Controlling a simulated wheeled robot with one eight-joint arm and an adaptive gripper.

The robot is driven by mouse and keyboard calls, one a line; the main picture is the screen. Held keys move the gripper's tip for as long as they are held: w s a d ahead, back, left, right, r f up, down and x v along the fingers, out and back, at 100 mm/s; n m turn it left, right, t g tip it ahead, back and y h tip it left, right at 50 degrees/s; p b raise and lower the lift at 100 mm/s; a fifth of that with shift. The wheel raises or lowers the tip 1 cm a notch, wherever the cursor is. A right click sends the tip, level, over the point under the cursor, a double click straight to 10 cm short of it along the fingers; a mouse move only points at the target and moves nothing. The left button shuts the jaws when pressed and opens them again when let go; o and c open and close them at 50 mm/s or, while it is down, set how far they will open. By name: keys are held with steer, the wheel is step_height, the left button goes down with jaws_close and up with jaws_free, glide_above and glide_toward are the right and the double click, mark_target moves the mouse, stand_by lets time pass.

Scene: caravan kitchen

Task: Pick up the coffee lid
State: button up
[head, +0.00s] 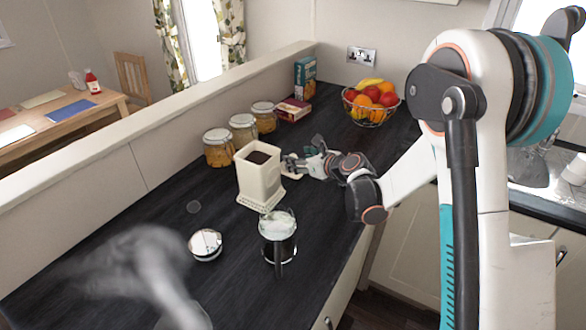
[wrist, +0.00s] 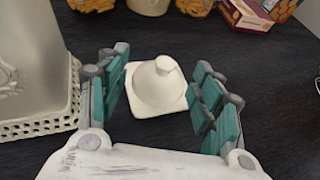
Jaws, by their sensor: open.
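The coffee lid (wrist: 157,88) is a cream square lid with a rounded dome and knob. It lies flat on the dark worktop, knob up. My gripper (wrist: 162,80) is open, with its teal-padded fingers on either side of the lid and a visible gap at the right finger. Whether the left finger touches the lid's edge I cannot tell. In the head view my gripper (head: 294,164) is low over the worktop, right of the open cream canister (head: 259,185), which holds dark coffee. The lid is mostly hidden there. The canister also shows in the wrist view (wrist: 35,60).
Glass jars (head: 243,130) and boxes (head: 305,76) stand behind, with a fruit bowl (head: 371,105) at the back right. A blurred grey object (head: 140,270) is at lower left.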

mark_target(293, 155)
steer(key=shift+d+b+x, duration=0.15)
steer(key=shift+b+x, duration=0.4)
steer(key=shift+x, duration=0.85)
steer(key=shift+d+b+x, duration=0.15)
steer(key=shift+b+x, duration=0.4)
steer(key=shift+x, duration=0.8)
steer(key=shift+f, duration=0.1)
steer(key=c, duration=1.2)
steer(key=shift+c, duration=0.2)
